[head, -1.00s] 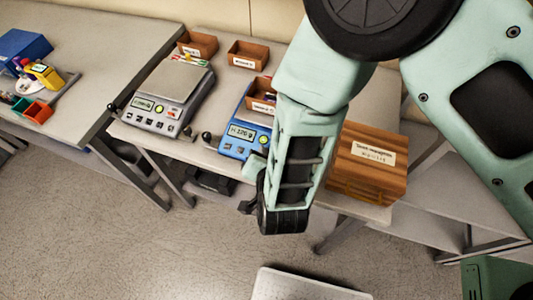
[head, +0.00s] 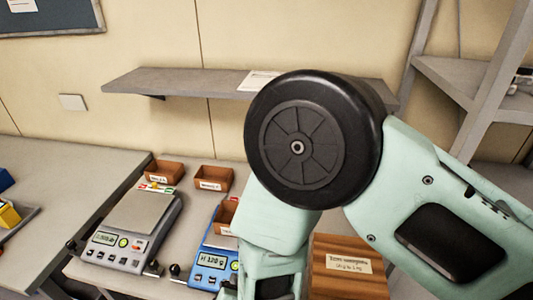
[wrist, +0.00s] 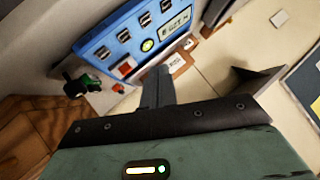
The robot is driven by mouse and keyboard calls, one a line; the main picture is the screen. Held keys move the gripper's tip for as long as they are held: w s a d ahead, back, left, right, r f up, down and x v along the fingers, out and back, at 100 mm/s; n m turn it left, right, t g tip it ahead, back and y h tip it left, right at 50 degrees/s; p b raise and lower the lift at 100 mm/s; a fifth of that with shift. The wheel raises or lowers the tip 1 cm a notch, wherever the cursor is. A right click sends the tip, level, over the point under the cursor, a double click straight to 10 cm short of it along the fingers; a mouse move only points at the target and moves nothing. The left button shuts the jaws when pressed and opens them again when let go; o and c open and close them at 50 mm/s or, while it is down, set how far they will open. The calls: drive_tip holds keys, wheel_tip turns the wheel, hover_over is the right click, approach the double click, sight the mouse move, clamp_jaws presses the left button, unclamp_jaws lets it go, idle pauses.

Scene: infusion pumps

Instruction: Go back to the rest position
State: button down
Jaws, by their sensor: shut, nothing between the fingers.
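My gripper (wrist: 157,75) shows in the wrist view as dark grey fingers closed together, with nothing between them. It points toward the bench, close to the blue scale (wrist: 130,38) with its buttons and lit display. In the head view my arm comes down over the right part of the bench, and my gripper is below the picture edge. The blue scale (head: 212,262) stands just left of my forearm there, partly cut off.
A grey scale (head: 130,235) stands left of the blue one. Small brown bins (head: 164,172) (head: 213,178) sit behind. A wooden box (head: 347,268) stands right of my forearm. A wall shelf (head: 190,84) runs above the bench, and a rack (head: 470,85) stands at right.

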wheel_tip(320, 180, up, 9)
drive_tip(key=d+n+g+b, duration=0.3)
drive_tip(key=n+g+b, duration=0.1)
drive_tip(key=g, duration=0.2)
drive_tip(key=s+d+r+n+g+h+b, duration=0.2)
drive_tip(key=s+d, duration=0.3)
drive_tip(key=d, duration=0.5)
drive_tip(key=s+d+r+n+g+h+b, duration=0.2)
drive_tip(key=s+d+r+n, duration=0.1)
drive_tip(key=d, duration=0.8)
drive_tip(key=shift+s+r+n+g, duration=0.3)
drive_tip(key=shift+s+r+n, duration=0.1)
drive_tip(key=shift+s+r, duration=0.5)
